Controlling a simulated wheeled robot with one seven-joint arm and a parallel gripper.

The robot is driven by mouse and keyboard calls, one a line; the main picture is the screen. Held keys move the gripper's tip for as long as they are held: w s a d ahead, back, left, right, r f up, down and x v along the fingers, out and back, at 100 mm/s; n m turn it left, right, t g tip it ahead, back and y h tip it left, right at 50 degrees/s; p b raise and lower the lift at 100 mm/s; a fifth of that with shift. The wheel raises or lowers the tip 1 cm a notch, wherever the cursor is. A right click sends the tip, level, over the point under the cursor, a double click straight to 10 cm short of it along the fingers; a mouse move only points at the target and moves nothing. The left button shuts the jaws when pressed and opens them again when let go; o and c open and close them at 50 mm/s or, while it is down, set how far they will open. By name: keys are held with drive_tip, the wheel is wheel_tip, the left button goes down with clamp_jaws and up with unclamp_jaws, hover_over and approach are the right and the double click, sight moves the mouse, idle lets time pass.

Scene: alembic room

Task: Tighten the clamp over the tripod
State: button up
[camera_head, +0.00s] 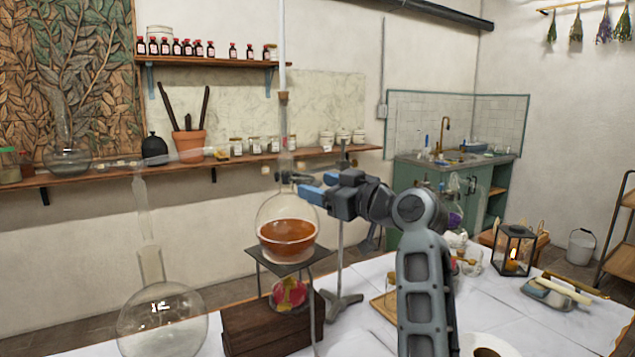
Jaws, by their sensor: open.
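A round flask (288,238) with amber-brown liquid rests on a black tripod (291,258) over a dark wooden block. A small dark clamp (290,178) sits at the flask's neck, beside a metal stand whose rod (341,230) rises behind it. My gripper (305,187) with blue-tipped fingers is open at neck height, its tips close to the clamp from the right. I cannot tell if the fingertips touch the clamp or only overlap it in view. My wrist and fingers hide part of the clamp's arm and the stand's rod.
A large clear flask (162,320) with a glass tube stands at front left. A red-and-yellow item (289,294) is under the tripod, by the wooden block (268,325). A lantern (512,248) and a tray (548,294) stand right.

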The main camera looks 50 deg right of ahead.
drive_tip(key=shift+w, duration=0.75)
drive_tip(key=c, duration=1)
drive_tip(key=shift+m, duration=1)
drive_tip(key=shift+c, duration=0.2)
drive_tip(key=o, duration=1)
drive_tip(key=shift+o, duration=0.2)
drive_tip(key=shift+s, duration=0.1)
